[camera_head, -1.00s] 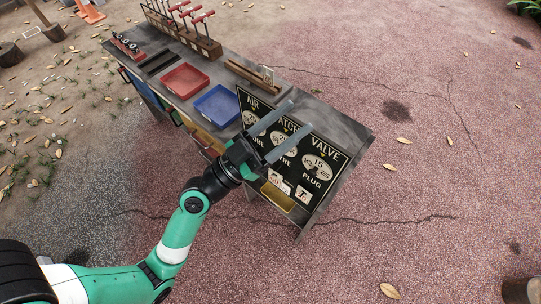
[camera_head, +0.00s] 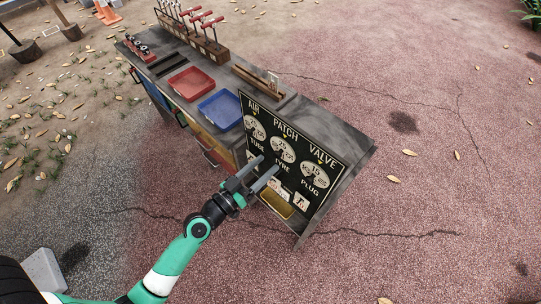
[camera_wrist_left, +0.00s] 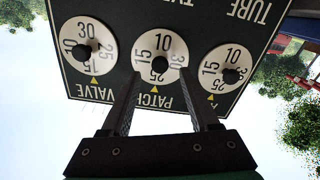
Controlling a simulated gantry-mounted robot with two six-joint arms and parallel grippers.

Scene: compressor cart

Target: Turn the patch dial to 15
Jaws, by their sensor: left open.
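The patch dial (camera_head: 283,146) is the middle white disc on the black dial board (camera_head: 328,152), under the word PATCH. In the left wrist view the board is upside down, and the patch dial (camera_wrist_left: 159,47) has 25 at its yellow triangle mark. My left gripper (camera_head: 266,164) is open in front of the board, its fingertips just below and left of the patch dial. In the left wrist view the fingers (camera_wrist_left: 160,76) stand on either side of the dial's dark knob (camera_wrist_left: 158,62), with nothing between them. I cannot tell how far the tips are from the board. My right gripper is not in view.
The air dial (camera_head: 255,127) and valve dial (camera_head: 314,174) flank the patch dial; the valve dial shows 15 at its mark. A yellow tray (camera_head: 276,203) sits below the board. Red (camera_head: 189,83) and blue (camera_head: 220,109) trays lie on the cart top. Open ground surrounds the cart.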

